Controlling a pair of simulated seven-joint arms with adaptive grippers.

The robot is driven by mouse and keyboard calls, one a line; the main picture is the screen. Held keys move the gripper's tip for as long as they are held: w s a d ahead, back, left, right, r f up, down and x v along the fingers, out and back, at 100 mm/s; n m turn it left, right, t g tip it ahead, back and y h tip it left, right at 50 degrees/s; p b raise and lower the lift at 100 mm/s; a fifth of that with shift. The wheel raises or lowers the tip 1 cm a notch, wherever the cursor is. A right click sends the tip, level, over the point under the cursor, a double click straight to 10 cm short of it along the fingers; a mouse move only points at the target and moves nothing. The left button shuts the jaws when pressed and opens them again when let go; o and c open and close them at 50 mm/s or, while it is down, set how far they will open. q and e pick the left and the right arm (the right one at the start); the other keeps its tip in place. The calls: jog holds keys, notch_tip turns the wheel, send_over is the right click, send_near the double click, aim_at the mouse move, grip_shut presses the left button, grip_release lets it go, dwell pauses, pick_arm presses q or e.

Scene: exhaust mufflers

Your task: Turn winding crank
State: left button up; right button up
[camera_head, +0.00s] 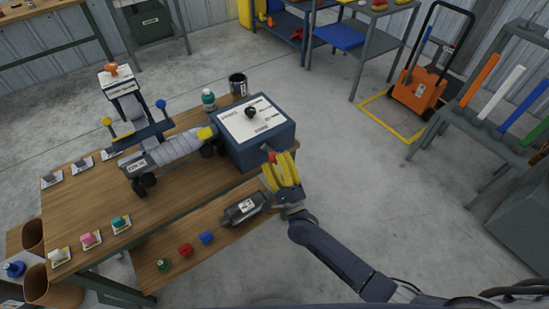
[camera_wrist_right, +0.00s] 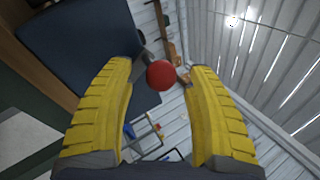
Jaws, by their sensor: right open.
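The winding crank ends in a round red knob (camera_head: 272,156) at the near right side of the dark blue box (camera_head: 229,146). In the right wrist view the red knob (camera_wrist_right: 161,75) shows between the tips of my two yellow fingers, with a gap on each side. A short grey crank arm (camera_wrist_right: 146,56) runs from the knob toward the box side and is partly hidden. My right gripper (camera_head: 280,168) is open beside the box, its fingers around the knob without visible contact. My left gripper is not in view.
The box stands at the right end of a wooden table (camera_head: 75,205) and has a labelled white top with a black knob (camera_head: 251,112). A grey muffler (camera_head: 180,148) lies to its left. A dark canister (camera_head: 245,208) lies on the lower shelf.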

jog(key=v, duration=1)
jog(key=shift+s+d+f, duration=0.2)
jog(key=shift+s, duration=0.15)
jog(key=shift+s, duration=0.1)
jog(key=s+d+f+n+g+h, duration=0.2)
jog(key=s+d+f+g, duration=0.15)
jog(key=f, duration=0.75)
jog(key=s+d+f+n+g+h, duration=0.1)
jog(key=s+d+f+n+g, duration=0.2)
jog(key=f, duration=0.8)
jog(key=s+d+f+n+g+h, duration=0.25)
jog(key=s+f, duration=0.25)
jog(key=f, duration=0.5)
jog(key=s+d+f+n+g+h, duration=0.1)
jog(key=s+d+f+n+g, duration=0.2)
jog(key=s+f, duration=0.4)
jog(key=s+d+f+n+g+h, duration=0.1)
jog(key=s+d+f+n+g, duration=0.3)
jog(key=s, duration=1)
jog(key=s+d+f+n+g+h, duration=0.1)
jog(key=s+d+f+n+g, duration=0.2)
jog(key=s+f+n, duration=0.4)
jog(key=shift+s+d+f+g, duration=0.2)
jog(key=shift+s+f+g, duration=0.4)
jog(key=shift+s+f, duration=1.05)
